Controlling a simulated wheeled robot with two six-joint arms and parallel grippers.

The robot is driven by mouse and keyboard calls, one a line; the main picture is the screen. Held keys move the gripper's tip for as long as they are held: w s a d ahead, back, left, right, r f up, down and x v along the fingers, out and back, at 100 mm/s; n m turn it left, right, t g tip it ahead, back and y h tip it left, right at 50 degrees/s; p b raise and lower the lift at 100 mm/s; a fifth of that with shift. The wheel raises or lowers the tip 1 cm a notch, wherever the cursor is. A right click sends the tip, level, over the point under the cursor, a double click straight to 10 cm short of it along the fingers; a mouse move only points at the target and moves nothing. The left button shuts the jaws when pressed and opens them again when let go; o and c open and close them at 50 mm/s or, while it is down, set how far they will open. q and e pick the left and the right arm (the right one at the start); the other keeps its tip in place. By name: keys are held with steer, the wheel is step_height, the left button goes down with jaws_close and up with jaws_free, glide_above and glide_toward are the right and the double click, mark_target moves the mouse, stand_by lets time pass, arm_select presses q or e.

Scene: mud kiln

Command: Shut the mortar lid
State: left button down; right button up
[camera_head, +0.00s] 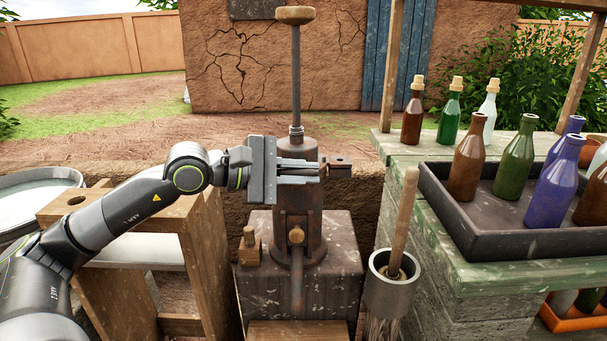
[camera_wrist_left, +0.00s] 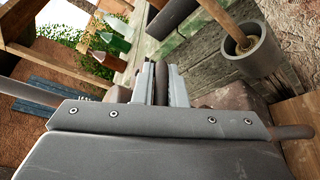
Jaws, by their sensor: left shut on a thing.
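A dark rusty metal cylinder (camera_head: 298,220) stands upright on a square stone block (camera_head: 262,290) in the head view. A tall rod (camera_head: 296,80) with a wooden knob rises from its top. A short dark metal piece (camera_head: 341,166) juts out at its right side; I cannot tell whether this is the mortar lid. My left gripper (camera_head: 300,172) reaches in from the left, level, across the upper cylinder. Its fingers, also in the left wrist view (camera_wrist_left: 160,85), are shut on a narrow dark part that they largely hide. My right gripper is out of view.
A grey cup (camera_head: 390,292) with a wooden stick stands right of the block. A dark tray (camera_head: 470,225) of bottles sits on the green bench at right. A wooden stand (camera_head: 185,225) lies under my left arm. A small wooden peg block (camera_head: 249,247) is on the stone.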

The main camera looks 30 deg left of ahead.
arm_select(q)
steer(key=shift+s+d+f, duration=0.1)
steer(key=shift+f, duration=0.2)
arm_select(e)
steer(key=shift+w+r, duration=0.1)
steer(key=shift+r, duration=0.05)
arm_select(q)
steer(key=c, duration=1.5)
jaws_free()
steer(key=shift+r, duration=0.1)
